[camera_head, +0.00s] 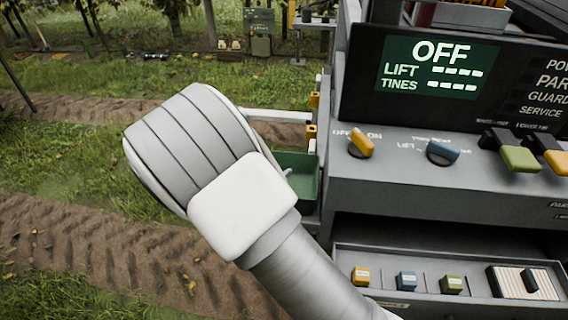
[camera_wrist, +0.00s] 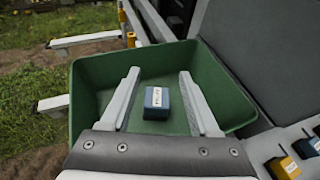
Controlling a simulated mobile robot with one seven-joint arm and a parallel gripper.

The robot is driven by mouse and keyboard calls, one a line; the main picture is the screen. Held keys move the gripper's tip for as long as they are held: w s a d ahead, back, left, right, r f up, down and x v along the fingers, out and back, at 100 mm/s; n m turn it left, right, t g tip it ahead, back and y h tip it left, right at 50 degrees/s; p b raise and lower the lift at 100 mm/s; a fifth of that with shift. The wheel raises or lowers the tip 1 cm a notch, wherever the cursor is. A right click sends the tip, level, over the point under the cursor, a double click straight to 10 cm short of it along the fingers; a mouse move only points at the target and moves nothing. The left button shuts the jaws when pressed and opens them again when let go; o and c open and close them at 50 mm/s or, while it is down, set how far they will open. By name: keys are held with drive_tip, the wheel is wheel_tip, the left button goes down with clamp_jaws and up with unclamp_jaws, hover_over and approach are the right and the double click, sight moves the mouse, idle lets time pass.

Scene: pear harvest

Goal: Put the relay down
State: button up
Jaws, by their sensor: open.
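A blue relay (camera_wrist: 157,101) with a white label on top lies on the floor of a green tray (camera_wrist: 235,105). My gripper (camera_wrist: 160,74) is open above the tray, with one finger to each side of the relay in the wrist view. A gap shows between the relay and both fingers.
A grey drawer (camera_head: 395,299) holds a yellow relay (camera_head: 361,275), a blue one (camera_head: 406,281), a green one (camera_head: 452,284) and a striped block (camera_head: 508,284). Above it is a panel with knobs and a screen (camera_head: 437,68) reading OFF. Grass and soil lie left.

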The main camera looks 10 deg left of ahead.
drive_tip(key=v, duration=0.6)
drive_tip(key=shift+r, duration=0.1)
drive_tip(key=shift+s+a, duration=0.1)
